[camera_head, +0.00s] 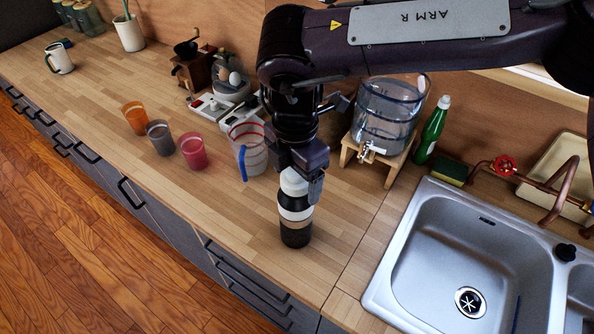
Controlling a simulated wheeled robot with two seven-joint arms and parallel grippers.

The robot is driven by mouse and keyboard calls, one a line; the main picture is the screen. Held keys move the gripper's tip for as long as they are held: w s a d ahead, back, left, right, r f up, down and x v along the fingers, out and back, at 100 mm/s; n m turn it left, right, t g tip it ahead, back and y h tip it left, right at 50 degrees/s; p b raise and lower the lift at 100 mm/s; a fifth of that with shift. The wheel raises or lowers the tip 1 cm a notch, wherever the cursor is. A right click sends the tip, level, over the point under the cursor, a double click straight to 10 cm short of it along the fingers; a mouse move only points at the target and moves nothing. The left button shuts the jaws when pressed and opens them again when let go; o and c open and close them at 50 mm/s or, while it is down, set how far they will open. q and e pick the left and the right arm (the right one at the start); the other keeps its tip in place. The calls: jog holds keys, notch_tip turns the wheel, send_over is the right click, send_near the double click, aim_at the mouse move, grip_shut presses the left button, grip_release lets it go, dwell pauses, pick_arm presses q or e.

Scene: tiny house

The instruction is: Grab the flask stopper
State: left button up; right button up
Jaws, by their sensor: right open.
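A flask (296,213) with white, black and brown bands stands upright on the wooden counter, left of the sink. Its white stopper (292,183) is at the top, directly under my right gripper (300,178). The right gripper points down from above, open, with one finger showing at the right side of the stopper. The other finger is hard to make out, and I cannot tell whether either touches the stopper. The upper part of the stopper is partly hidden by the gripper. My left gripper is out of view.
A clear pitcher (248,160) stands close left of the flask, with a red cup (193,151), grey cup (160,138) and orange cup (135,118) beyond. A glass dispenser (385,118) and green bottle (433,130) stand behind right. The counter's front edge is near the flask.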

jog(key=shift+a+f, duration=0.1)
jog(key=c, duration=1.1)
jog(key=shift+r, duration=0.2)
